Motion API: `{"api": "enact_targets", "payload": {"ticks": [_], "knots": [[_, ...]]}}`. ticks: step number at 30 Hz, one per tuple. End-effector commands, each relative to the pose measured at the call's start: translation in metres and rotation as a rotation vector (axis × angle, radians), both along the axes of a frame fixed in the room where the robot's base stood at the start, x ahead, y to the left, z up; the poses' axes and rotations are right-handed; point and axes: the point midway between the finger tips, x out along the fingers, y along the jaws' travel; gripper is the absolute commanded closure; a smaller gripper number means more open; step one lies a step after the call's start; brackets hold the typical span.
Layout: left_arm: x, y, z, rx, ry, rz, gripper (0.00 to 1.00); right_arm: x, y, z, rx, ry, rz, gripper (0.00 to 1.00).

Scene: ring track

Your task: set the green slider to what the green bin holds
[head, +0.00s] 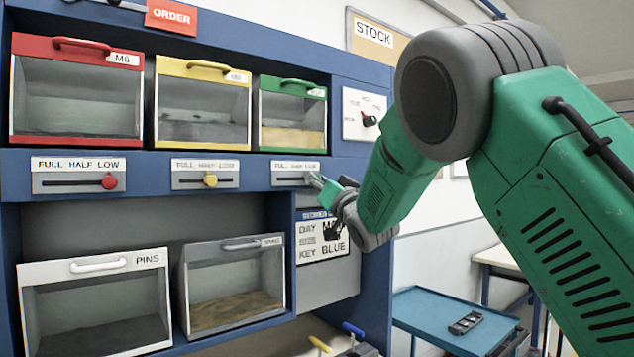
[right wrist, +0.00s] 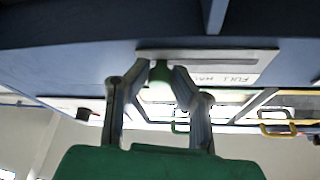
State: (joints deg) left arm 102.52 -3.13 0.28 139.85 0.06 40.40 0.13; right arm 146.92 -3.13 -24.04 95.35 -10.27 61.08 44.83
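The green bin (head: 291,112) is the rightmost of the upper three. Tan contents (head: 293,138) cover its floor and reach up roughly a third of its clear front. Below it is the green slider's plate (head: 288,179), under a partly legible label starting with FULL. My right gripper (head: 318,181) is at the right end of this plate and hides the knob in the head view. In the right wrist view, the green knob (right wrist: 161,72) sits between the fingertips, which close in on both its sides. My left gripper is not in view.
The red slider knob (head: 109,181) is at the LOW end; the yellow knob (head: 210,180) is mid-slot. A dial (head: 369,119) is right of the bins. PINS (head: 95,305) and grey (head: 233,285) bins stand below. A blue tray table (head: 440,312) is at lower right.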

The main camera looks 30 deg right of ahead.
Motion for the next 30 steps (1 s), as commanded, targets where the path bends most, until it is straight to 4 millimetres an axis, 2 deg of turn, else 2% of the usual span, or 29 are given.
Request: {"api": "enact_targets", "payload": {"ticks": [7,15,23,24,25,30], "knots": [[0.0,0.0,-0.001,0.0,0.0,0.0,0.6,0.0,0.0,-0.001,0.003,0.003,-0.005,1.0],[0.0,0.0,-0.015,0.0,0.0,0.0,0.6,-0.003,0.037,-0.003,0.002,0.002,-0.003,1.0],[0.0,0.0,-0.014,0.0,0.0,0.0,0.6,-0.003,0.039,-0.001,0.002,0.005,-0.004,1.0],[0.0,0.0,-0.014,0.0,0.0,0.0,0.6,-0.003,0.039,-0.001,0.002,0.004,-0.003,0.71],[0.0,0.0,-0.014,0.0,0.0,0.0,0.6,-0.003,0.039,-0.001,0.002,0.004,-0.003,0.6],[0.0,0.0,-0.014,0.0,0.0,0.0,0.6,-0.003,0.039,-0.001,0.002,0.003,-0.004,0.6]]}}
